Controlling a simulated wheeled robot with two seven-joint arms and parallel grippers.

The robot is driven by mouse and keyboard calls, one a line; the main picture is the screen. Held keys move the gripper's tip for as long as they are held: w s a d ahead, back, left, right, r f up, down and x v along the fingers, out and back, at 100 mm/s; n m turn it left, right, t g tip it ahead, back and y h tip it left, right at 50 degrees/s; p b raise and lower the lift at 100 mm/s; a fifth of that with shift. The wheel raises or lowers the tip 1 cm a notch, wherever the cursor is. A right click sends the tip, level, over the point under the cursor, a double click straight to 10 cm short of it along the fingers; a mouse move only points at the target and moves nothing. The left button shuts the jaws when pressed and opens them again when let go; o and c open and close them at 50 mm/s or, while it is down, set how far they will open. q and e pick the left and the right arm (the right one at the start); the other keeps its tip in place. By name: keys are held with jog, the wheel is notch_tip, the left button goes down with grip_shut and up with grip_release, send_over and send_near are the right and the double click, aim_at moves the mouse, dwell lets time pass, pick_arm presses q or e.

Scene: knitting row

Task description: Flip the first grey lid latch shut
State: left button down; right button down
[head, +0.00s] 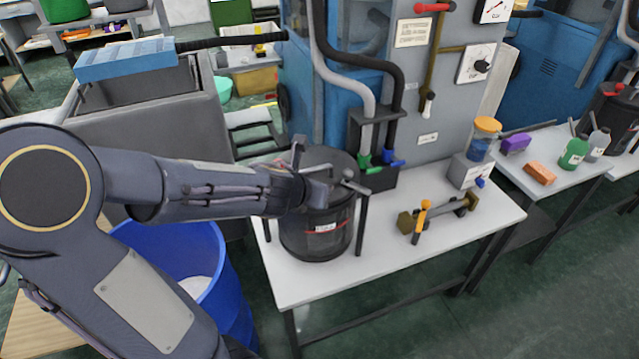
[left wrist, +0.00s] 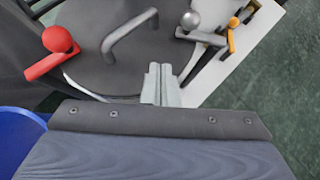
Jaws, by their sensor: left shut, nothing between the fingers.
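The dark round pot (head: 318,238) stands at the left end of the white table, its lid (left wrist: 105,65) on top. The lid has a bar handle (left wrist: 130,36). A grey-ball latch (head: 348,174) is at the lid's right edge; in the left wrist view the grey ball (left wrist: 190,20) sits on a dark bar reaching over the rim. I cannot tell whether it is fully down. A red-ball latch (left wrist: 58,40) is at the lid's left in the wrist view. My left gripper (left wrist: 161,82) is shut and empty, over the lid's near part, apart from the grey ball. My right gripper is out of view.
A blue barrel (head: 185,250) stands left of the table under my left arm. An orange-handled valve piece (head: 424,222) lies right of the pot. Hoses run down to a dark bracket (head: 375,150) behind it. The white table (head: 400,260) is bare at the front.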

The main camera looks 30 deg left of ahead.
pick_arm(q)
jog(key=s+a+r+p, duration=0.1)
jog(key=s+r+p, duration=0.3)
jog(key=s, duration=0.1)
jog(key=shift+s+a+r, duration=0.15)
jog(key=shift+a, duration=0.05)
dwell(0.4)
jog(key=s+r+n+g, duration=0.1)
jog(key=s+n, duration=0.3)
jog(key=n, duration=0.7)
jog(key=s+r+n+g, duration=0.1)
jog(key=s+n, duration=0.4)
jog(key=n, duration=0.7)
jog(key=s+d+n+g+h, duration=0.1)
jog(key=s+d+n+h, duration=0.1)
jog(key=d+n, duration=0.4)
jog(key=s+d+n+g+h, duration=0.1)
jog(key=s+d+n+h, duration=0.2)
jog(key=s+d+n, duration=0.2)
jog(key=shift+s+d+n, duration=0.25)
jog(key=shift+d+n, duration=0.25)
jog(key=shift+n, duration=0.7)
